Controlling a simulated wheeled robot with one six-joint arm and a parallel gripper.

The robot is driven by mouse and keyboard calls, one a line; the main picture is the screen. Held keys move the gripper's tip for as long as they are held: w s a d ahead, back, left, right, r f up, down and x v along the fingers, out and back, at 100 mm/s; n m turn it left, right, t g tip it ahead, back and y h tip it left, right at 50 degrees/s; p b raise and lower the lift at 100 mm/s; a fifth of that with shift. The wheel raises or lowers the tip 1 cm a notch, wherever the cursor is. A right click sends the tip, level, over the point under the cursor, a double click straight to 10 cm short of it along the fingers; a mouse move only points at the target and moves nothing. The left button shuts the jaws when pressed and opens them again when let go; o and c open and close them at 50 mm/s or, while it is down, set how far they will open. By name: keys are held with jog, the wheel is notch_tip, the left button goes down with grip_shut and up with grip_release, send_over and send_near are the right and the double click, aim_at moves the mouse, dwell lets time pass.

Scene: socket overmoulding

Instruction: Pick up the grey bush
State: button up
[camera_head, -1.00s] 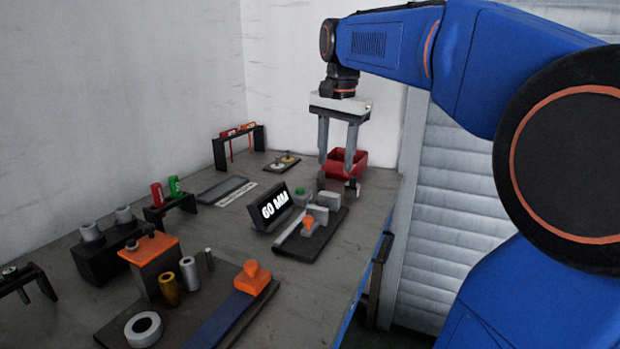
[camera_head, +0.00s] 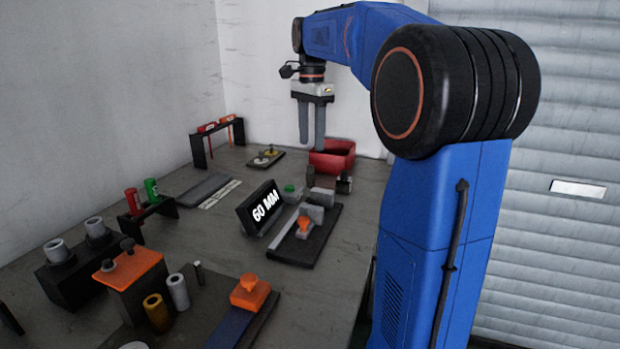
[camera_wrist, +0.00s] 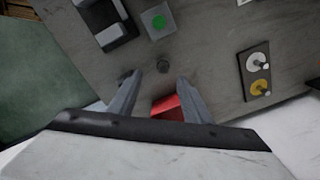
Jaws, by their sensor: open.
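Several grey bush-like parts show in the head view. A silver-grey sleeve (camera_head: 178,291) stands upright beside a brass one at the front left. Two grey collared parts, the near one (camera_head: 58,252) and the far one (camera_head: 96,231), sit on a black block. I cannot tell which is the named bush. My gripper (camera_head: 312,146) is open and empty, above the table's far end; it also shows in the wrist view (camera_wrist: 159,78).
A red bin (camera_head: 332,158) stands behind my gripper. A sign reading 60 MM (camera_head: 262,208), a fixture with an orange knob (camera_head: 303,228) and a green button (camera_head: 290,190) stand mid-table. A rack with red-handled tools (camera_head: 216,128) is at the back.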

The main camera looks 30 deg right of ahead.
aim_at(310, 166)
notch_tip(310, 166, down, 6)
jog(key=shift+r, duration=0.2)
jog(key=shift+w+f, duration=0.2)
jog(key=shift+f, duration=1.15)
jog(key=shift+w+f, duration=0.15)
jog(key=shift+f, duration=1.15)
grip_shut()
